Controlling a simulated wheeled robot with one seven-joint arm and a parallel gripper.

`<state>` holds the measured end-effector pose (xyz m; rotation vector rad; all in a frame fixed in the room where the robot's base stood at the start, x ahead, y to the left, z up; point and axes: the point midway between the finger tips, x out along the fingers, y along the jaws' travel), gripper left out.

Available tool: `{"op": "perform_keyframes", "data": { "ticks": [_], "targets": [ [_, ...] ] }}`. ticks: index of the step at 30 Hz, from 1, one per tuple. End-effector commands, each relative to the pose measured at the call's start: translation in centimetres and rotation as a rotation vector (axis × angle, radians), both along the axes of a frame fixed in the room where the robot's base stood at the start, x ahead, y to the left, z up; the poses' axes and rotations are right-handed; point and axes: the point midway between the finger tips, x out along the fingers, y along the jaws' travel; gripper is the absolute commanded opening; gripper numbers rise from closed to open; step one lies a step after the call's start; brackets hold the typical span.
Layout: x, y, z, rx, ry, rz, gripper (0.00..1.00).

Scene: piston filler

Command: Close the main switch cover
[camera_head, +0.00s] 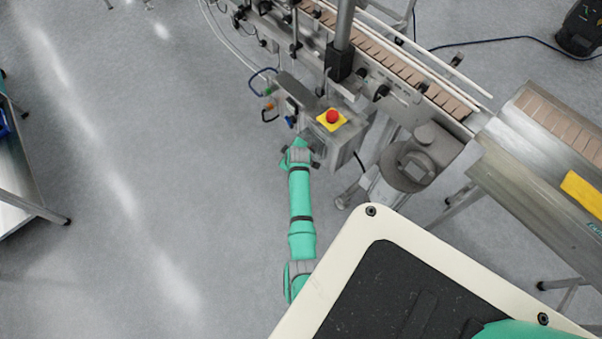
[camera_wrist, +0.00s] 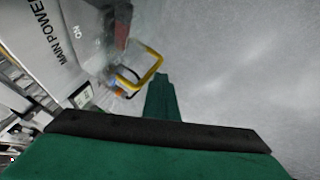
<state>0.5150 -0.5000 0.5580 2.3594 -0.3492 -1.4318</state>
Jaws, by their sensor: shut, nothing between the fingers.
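The main switch shows in the wrist view as a dark grey and red part (camera_wrist: 121,32) at the top, beside the words MAIN POWER and ON on a pale panel (camera_wrist: 55,40). A clear, glassy piece (camera_wrist: 118,76) just below it looks like the switch cover; its exact angle is hard to tell. My gripper (camera_wrist: 160,80) is shut and empty, its green finger pointing up the picture, close to the right of the clear piece. I cannot tell whether they touch. In the head view my green arm reaches up to the control box, and the gripper is hard to make out there.
A yellow loop (camera_wrist: 150,68) stands out close to my fingertip. In the head view, a red emergency button (camera_head: 332,116) on a yellow plate tops the control box (camera_head: 342,140). The conveyor (camera_head: 400,65) runs behind. Open floor (camera_head: 190,180) lies to the left.

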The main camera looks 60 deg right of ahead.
Motion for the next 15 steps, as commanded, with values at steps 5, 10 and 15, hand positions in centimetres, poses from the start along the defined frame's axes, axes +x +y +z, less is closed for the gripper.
{"op": "perform_keyframes", "data": {
  "ticks": [5, 10, 15],
  "targets": [
    [0.0, 0.8, -0.1, 0.0, 0.002, 0.002, 0.0],
    [-0.1, 3.4, -0.1, 0.0, 0.003, 0.001, 0.0],
    [-0.8, 4.9, 1.8, -0.003, -0.001, -0.002, 0.0]
  ]
}}
